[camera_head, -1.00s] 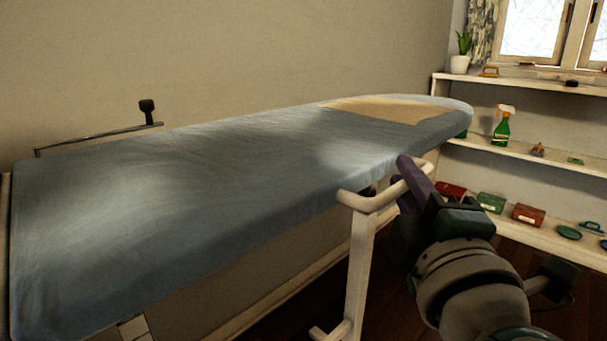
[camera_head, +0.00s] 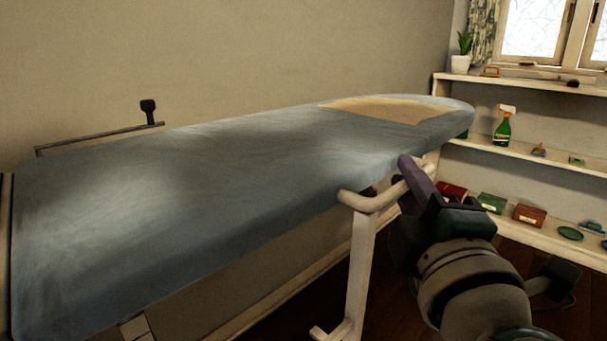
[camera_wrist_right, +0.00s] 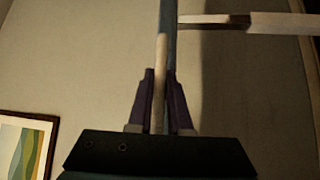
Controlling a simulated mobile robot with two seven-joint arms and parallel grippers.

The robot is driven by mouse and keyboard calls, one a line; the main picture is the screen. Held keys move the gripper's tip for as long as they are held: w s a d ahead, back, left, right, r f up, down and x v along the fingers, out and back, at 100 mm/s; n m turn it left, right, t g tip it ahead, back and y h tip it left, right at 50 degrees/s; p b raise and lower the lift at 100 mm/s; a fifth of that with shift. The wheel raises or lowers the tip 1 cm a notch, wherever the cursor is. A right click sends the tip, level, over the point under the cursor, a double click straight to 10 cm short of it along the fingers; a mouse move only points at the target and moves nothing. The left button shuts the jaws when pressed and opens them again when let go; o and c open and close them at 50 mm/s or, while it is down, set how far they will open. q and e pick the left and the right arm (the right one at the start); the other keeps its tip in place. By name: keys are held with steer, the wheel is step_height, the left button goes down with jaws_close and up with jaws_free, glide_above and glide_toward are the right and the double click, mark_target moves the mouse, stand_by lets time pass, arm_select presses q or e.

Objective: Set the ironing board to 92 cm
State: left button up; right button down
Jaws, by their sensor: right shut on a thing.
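The ironing board (camera_head: 230,185) has a blue-grey cover and stretches from the near left to a rounded tip at the right. A pale patch (camera_head: 392,109) lies on the cover near the tip. A white bar handle (camera_head: 362,200) on a white upright is at the board's near long edge. My right gripper (camera_head: 408,178), with purple fingers, is shut on this handle just beside the board's edge. In the right wrist view the pale bar (camera_wrist_right: 160,80) passes between the two fingers. My left gripper is not in view.
White shelves (camera_head: 545,152) on the right hold a green spray bottle (camera_head: 503,127), several small boxes and dishes. A potted plant (camera_head: 461,55) stands on the top shelf by the window. A thin dark rail (camera_head: 95,137) shows behind the board. Dark floor shows below the handle.

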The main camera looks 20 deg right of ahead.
steer(key=shift+f, duration=0.1)
step_height(320, 180, up, 9)
steer(key=p, duration=0.6)
steer(key=shift+p, duration=0.3)
steer(key=c, duration=1.1)
jaws_free()
steer(key=shift+f, duration=0.1)
steer(key=shift+o, duration=1.3)
steer(key=shift+f, duration=0.1)
